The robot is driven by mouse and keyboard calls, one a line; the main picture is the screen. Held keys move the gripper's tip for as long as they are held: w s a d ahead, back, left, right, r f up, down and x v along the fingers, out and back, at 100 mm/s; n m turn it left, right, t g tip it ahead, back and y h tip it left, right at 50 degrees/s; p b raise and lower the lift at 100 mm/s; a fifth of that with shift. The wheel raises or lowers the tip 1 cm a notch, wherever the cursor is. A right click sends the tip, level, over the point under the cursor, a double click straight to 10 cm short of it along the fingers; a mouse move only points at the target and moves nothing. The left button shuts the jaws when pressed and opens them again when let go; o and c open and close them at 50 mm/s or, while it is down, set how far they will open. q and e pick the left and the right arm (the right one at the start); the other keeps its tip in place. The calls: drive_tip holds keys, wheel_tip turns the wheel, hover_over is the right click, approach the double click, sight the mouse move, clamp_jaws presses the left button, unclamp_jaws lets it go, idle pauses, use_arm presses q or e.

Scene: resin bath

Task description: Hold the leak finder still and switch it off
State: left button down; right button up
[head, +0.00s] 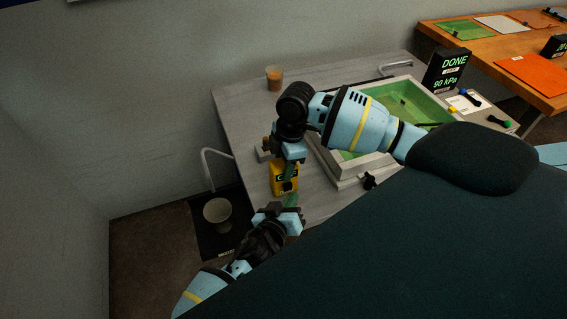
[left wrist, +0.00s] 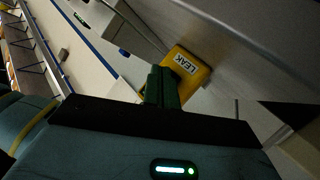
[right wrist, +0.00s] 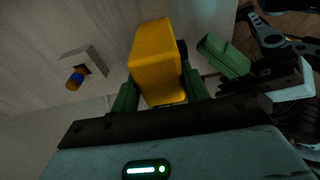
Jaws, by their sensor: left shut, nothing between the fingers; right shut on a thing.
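The leak finder (head: 284,186) is a small yellow box with a dark panel, near the left edge of the grey bench. My right gripper (head: 291,165) is shut on it from above in the head view. In the right wrist view the yellow body (right wrist: 156,60) sits between the green fingers. My left gripper (head: 290,201) is shut and empty, just below the leak finder in the head view. In the left wrist view its green fingers (left wrist: 162,88) are together beside the yellow box (left wrist: 188,72), which is labelled LEAK. I cannot tell whether they touch it. The switch cannot be made out.
A tray with a green interior (head: 415,97) stands on the grey bench (head: 245,103), partly behind my right arm. A cup of brown liquid (head: 274,78) stands at the back. A black display (head: 447,70) reads DONE, 90 kPa. A pale bucket (head: 217,210) is on the floor at left.

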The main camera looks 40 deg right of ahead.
use_arm(q)
drive_tip(key=shift+s+a, duration=0.2)
drive_tip(key=shift+s, duration=0.6)
drive_tip(key=shift+s+a, duration=0.25)
drive_tip(key=shift+s, duration=0.55)
drive_tip(key=shift+s+a, duration=0.2)
drive_tip(key=shift+s, duration=0.6)
use_arm(e)
drive_tip(key=o, duration=1.2)
drive_tip(key=shift+c, duration=0.2)
wheel_tip(320, 180, up, 12)
drive_tip(key=d, duration=0.1)
drive_tip(key=shift+s+d, duration=0.25)
drive_tip(key=shift+d, duration=0.15)
drive_tip(key=shift+f, duration=0.1)
